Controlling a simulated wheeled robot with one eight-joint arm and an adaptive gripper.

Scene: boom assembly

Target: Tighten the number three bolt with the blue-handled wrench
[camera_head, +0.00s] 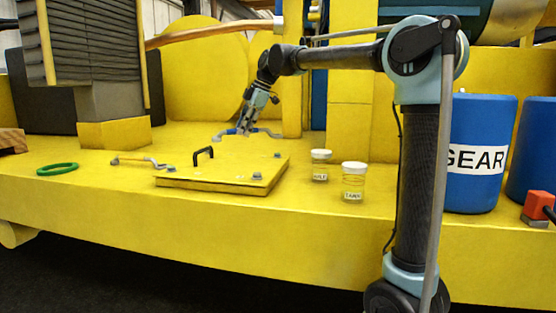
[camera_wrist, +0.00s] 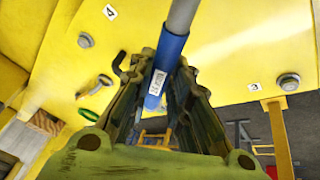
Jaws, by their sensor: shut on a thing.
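My gripper (camera_head: 245,128) is shut on the blue handle of a wrench (camera_head: 231,132), behind the yellow cover plate (camera_head: 225,170). In the wrist view the blue handle (camera_wrist: 167,57) lies between my fingers, with its grey shaft running off the top edge. The wrench's jaw end is out of the wrist view. The number three bolt (camera_wrist: 289,82) sits beside its "3" label (camera_wrist: 254,87) at the right of the wrist view, apart from the handle. Another bolt (camera_wrist: 86,40) sits near a "4" label (camera_wrist: 110,12). I cannot tell the wrench's height above the deck.
A black handle (camera_head: 203,153) rises from the plate. Another wrench (camera_head: 141,162) and a green ring (camera_head: 57,169) lie left of it. Two lidded jars (camera_head: 320,165) (camera_head: 353,182) stand to its right. A blue "GEAR" drum (camera_head: 479,185) stands further right.

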